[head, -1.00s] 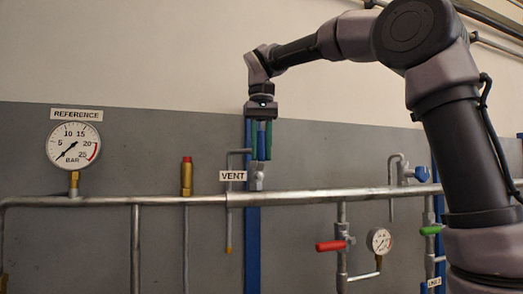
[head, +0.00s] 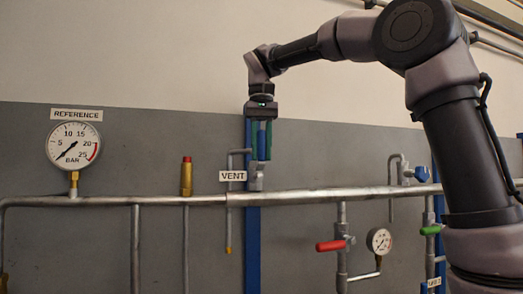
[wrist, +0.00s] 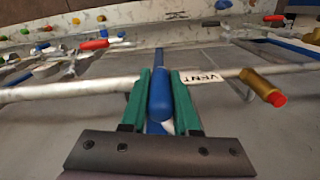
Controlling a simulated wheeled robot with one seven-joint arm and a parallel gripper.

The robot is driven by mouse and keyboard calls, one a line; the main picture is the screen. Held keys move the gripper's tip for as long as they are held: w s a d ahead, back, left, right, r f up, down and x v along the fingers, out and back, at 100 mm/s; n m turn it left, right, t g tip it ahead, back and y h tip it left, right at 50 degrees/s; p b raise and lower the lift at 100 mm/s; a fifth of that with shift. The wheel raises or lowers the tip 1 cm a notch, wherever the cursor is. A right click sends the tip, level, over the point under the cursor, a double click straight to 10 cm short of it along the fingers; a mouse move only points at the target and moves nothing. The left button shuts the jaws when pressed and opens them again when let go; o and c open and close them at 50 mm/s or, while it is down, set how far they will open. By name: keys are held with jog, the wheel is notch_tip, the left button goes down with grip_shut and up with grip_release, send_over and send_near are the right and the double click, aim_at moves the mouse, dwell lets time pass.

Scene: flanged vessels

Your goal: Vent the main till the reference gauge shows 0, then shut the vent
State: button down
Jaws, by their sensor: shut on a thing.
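The reference gauge (head: 73,147) is at the left in the head view, under its REFERENCE label. Its needle points to the lower left, below the 5 mark, at or close to the zero end of the scale. The vent valve (head: 256,179) sits on the main pipe by the VENT label (head: 233,176). Its blue handle (wrist: 160,95) points up and lies between the green fingers of my gripper (head: 261,141). My gripper is shut on this handle; it also shows in the wrist view (wrist: 160,100). The fingers hide part of the handle.
The main pipe (head: 330,195) runs across the wall. A brass fitting with a red cap (head: 186,177) stands left of the vent. Right of it are a red-handled valve (head: 331,245), a small gauge (head: 379,241) and another blue handle (head: 422,174).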

jog(key=shift+d, duration=0.1)
dwell(0.5)
jog(key=w+d+f+g+y, duration=0.2)
jog(key=d+f+g+y, duration=0.3)
jog(key=y, duration=1.2)
jog(key=shift+d+f, duration=0.7)
jog(key=shift+f, duration=0.2)
jog(key=shift+s, duration=0.1)
jog(key=c, duration=0.7)
grip_release()
jog(key=shift+f, duration=0.1)
jog(key=shift+o, duration=0.2)
